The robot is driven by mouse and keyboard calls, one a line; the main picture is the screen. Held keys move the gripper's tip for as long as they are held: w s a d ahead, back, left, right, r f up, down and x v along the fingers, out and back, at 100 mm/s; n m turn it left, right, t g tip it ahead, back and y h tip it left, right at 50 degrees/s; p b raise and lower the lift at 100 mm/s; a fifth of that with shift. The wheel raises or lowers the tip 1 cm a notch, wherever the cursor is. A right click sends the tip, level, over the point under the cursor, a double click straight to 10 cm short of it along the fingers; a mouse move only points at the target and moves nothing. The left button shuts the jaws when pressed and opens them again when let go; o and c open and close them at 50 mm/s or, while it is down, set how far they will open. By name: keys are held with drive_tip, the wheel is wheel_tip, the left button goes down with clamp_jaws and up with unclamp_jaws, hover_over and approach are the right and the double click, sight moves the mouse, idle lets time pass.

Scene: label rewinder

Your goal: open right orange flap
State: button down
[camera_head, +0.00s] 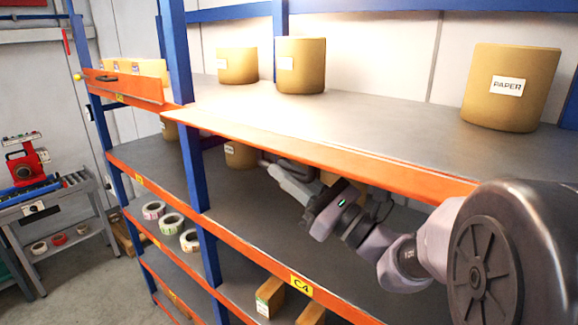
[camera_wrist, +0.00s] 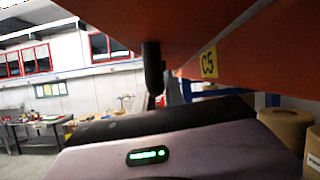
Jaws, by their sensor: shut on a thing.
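The right orange flap (camera_head: 260,135) runs along the front edge of the upper right shelf in the head view. It looks folded outward, close to level, with a thin bright top. Its orange underside (camera_wrist: 125,15) fills the top of the wrist view. A dark bar (camera_wrist: 152,70), apparently its handle, hangs from that underside. My gripper (camera_head: 268,163) is below the flap, with its tip partly hidden behind the shelf edge. It is shut on the handle, though the contact itself is hard to see. The left orange flap (camera_head: 135,88) stands upright with a dark handle.
Brown paper rolls (camera_head: 510,87) stand on the upper shelf (camera_head: 350,112). A blue upright (camera_head: 180,60) separates the bays. An orange beam with a C5 label (camera_wrist: 209,62) lies beside the flap. Label rolls (camera_head: 172,223) and boxes (camera_head: 270,296) lie lower. Open floor is at left.

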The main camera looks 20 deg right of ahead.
drive_tip(key=shift+s+a+r+m, duration=0.2)
drive_tip(key=shift+r+m, duration=0.2)
drive_tip(key=shift+r, duration=0.2)
drive_tip(key=shift+f, duration=0.2)
drive_tip(key=c, duration=1.4)
unclamp_jaws()
drive_tip(key=b+v, duration=0.7)
drive_tip(key=v, duration=1)
drive_tip(key=shift+s+f, duration=0.2)
